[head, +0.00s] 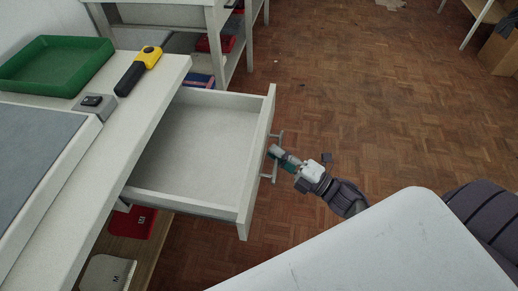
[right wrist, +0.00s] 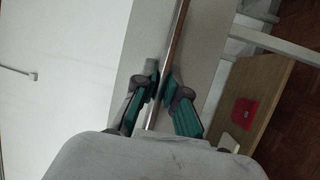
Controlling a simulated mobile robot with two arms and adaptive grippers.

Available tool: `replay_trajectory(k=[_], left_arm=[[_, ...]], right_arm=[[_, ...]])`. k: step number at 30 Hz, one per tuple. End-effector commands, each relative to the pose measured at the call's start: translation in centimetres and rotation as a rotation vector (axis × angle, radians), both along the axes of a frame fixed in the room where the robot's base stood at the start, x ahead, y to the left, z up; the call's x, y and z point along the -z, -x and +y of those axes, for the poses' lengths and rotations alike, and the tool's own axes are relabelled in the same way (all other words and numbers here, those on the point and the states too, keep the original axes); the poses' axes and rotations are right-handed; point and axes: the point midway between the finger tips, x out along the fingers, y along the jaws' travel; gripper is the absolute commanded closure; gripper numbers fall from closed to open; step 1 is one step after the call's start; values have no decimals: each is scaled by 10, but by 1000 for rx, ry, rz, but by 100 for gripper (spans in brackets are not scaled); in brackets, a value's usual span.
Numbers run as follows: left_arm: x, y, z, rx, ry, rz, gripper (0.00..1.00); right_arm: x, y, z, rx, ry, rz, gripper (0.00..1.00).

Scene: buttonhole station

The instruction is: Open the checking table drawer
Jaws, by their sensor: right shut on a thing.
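The checking table drawer (head: 200,148) is white and pulled out from under the white table top (head: 150,125). Its inside looks empty. A bar handle (head: 276,158) is on its front face. My right gripper (head: 273,152) is at this handle, outside the drawer front. In the right wrist view the fingers (right wrist: 160,90) are shut around the metal handle bar (right wrist: 178,38), one on each side. My left gripper is not in view.
A green tray (head: 55,66), a yellow and black tool (head: 139,70) and a small grey box with a dark button (head: 94,102) are on the table top. Red items (head: 134,222) sit on the shelf below. The parquet floor (head: 350,90) to the right is mostly clear.

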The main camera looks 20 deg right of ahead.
Motion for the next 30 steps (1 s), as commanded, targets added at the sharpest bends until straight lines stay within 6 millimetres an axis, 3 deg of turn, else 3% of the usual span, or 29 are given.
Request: replay_trajectory(k=[15, 16, 20, 30], left_arm=[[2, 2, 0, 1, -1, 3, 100], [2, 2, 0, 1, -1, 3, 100], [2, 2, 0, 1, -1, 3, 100], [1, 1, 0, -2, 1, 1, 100]], right_arm=[[1, 5, -7, 2, -1, 2, 100], [1, 5, -7, 2, -1, 2, 84], [1, 5, -7, 1, 0, 2, 63], [1, 7, -8, 1, 0, 2, 63]])
